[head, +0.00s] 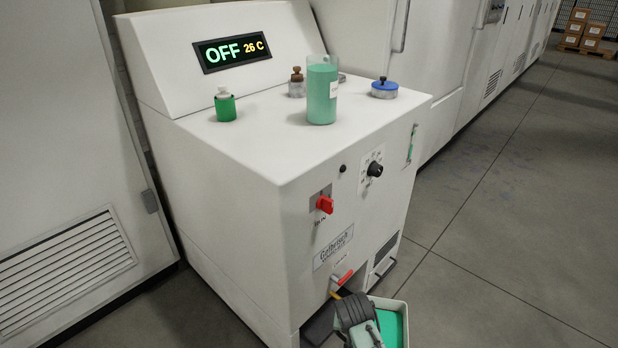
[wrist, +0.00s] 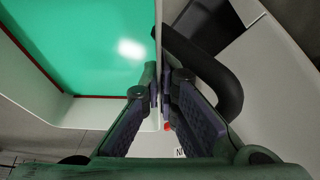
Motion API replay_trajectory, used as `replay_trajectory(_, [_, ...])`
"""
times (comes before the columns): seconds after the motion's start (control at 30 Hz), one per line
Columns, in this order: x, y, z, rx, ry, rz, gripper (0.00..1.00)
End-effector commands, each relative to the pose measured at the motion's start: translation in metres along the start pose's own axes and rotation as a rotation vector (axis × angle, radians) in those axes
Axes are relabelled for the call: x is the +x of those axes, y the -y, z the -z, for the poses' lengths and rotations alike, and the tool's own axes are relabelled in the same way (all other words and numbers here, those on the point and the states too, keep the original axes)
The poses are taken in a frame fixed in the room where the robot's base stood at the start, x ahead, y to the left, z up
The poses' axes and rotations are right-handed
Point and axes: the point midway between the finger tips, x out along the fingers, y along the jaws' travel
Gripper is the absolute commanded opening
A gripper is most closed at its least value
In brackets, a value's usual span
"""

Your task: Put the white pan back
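The white pan (head: 402,303) is at the bottom of the head view, low beside the front of the white machine. It holds green liquid and its lower part is cut off by the frame. In the wrist view the pan (wrist: 95,112) fills the left side, with a dark red line around the liquid. My gripper (wrist: 160,82) has one finger on each side of the pan's thin wall and looks closed on it. In the head view my gripper (head: 352,308) covers the pan's left side. A black curved handle (wrist: 232,85) lies just right of the fingers; I cannot tell what it belongs to.
The white machine (head: 240,190) reads OFF, 26 C. A red-handled tap (head: 343,278) and a red switch (head: 324,204) are on its front. A green-filled beaker (head: 321,92) and small bottles stand on top. Grey floor (head: 500,260) to the right is clear.

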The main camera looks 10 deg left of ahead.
Motion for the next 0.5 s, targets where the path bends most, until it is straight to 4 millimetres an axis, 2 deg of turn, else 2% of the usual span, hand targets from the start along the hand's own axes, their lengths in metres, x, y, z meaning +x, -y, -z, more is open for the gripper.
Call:
replay_trajectory(0.03, [-0.028, -0.001, 0.012, 0.000, -0.003, -0.001, 0.00])
replay_trajectory(0.4, [-0.093, 0.000, 0.038, 0.000, -0.002, -0.001, 0.00])
replay_trajectory(0.43, [-0.082, 0.000, 0.031, 0.006, 0.002, 0.003, 0.00])
replay_trajectory(0.5, [-0.076, 0.000, 0.024, 0.010, 0.005, 0.005, 0.00])
